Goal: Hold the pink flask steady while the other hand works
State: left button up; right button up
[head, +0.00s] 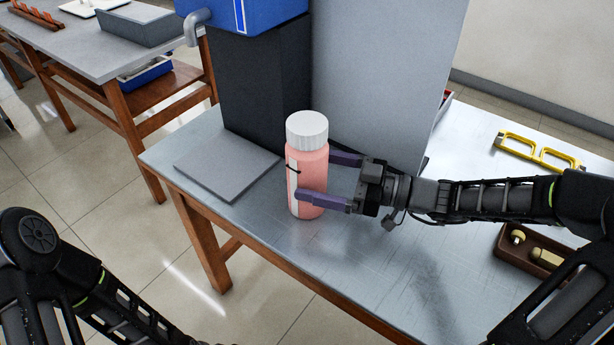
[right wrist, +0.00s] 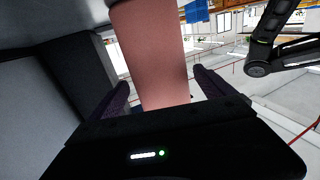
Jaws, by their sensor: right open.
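The pink flask (head: 311,175) with a white ribbed cap stands upright on the metal table (head: 260,235), near its front edge. My right gripper (head: 322,178) reaches in from the right with its two purple fingers open, one on each side of the flask. In the right wrist view the flask (right wrist: 150,55) rises between the two fingers (right wrist: 160,92), with a gap visible at the right finger. Contact on the far side is hard to tell. My left arm shows at the lower left of the head view; its gripper is out of the picture.
A flat grey plate (head: 226,168) lies left of the flask. A dark block (head: 262,95) under a blue tank (head: 245,18) and a grey panel (head: 385,75) stand behind.

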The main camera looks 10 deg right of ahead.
aim_at(292, 171)
jog(key=shift+a, duration=0.1)
jog(key=x, duration=0.5)
jog(key=shift+b, duration=0.3)
jog(key=shift+c, duration=0.4)
jog(key=c, duration=1.8)
